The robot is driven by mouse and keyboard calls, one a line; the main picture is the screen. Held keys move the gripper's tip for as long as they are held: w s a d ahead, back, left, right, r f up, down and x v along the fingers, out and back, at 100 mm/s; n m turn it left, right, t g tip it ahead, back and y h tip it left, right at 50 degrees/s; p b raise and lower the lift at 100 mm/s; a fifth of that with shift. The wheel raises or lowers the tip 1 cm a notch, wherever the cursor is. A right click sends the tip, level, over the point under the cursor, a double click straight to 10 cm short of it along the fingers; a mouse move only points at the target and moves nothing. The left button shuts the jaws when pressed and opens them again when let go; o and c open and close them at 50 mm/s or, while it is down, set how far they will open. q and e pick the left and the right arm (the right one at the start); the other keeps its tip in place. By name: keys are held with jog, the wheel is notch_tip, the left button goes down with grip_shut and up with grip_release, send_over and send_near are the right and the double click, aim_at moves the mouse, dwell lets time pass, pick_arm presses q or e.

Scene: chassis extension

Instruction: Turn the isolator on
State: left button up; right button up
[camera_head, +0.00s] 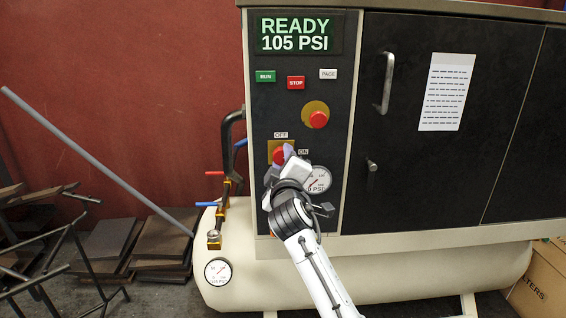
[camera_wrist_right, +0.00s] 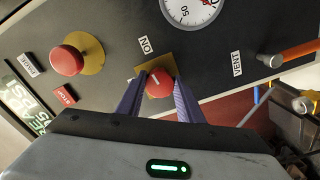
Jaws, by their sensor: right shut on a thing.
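The isolator is a red knob (camera_head: 278,156) on a yellow plate (camera_head: 272,146), on the black control panel of the compressor. The OFF label (camera_head: 281,135) is above it and the ON label (camera_head: 303,152) to its right. My right gripper (camera_head: 286,154) is at the knob and hides part of it. In the right wrist view the red knob (camera_wrist_right: 159,83) sits between the two purple fingers, which are closed on its sides. A small white mark shows on its face; I cannot tell its exact setting. My left gripper is not in view.
The display (camera_head: 295,35) reads READY 105 PSI. Below it are RUN (camera_head: 265,76), STOP (camera_head: 296,83) and PAGE (camera_head: 328,74) buttons and a red mushroom button (camera_head: 318,119). A gauge (camera_head: 316,180) is close beside my right gripper. Pipes with red and blue handles stand left of the panel.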

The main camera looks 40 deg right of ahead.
jog(key=shift+f+m, duration=0.15)
jog(key=shift+m, duration=0.35)
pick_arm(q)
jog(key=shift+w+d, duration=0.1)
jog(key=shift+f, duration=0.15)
pick_arm(e)
jog(key=shift+m, duration=0.4)
jog(key=o, duration=1.1)
jog(key=shift+c, duration=0.2)
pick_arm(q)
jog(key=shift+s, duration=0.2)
pick_arm(e)
jog(key=shift+a, duration=0.1)
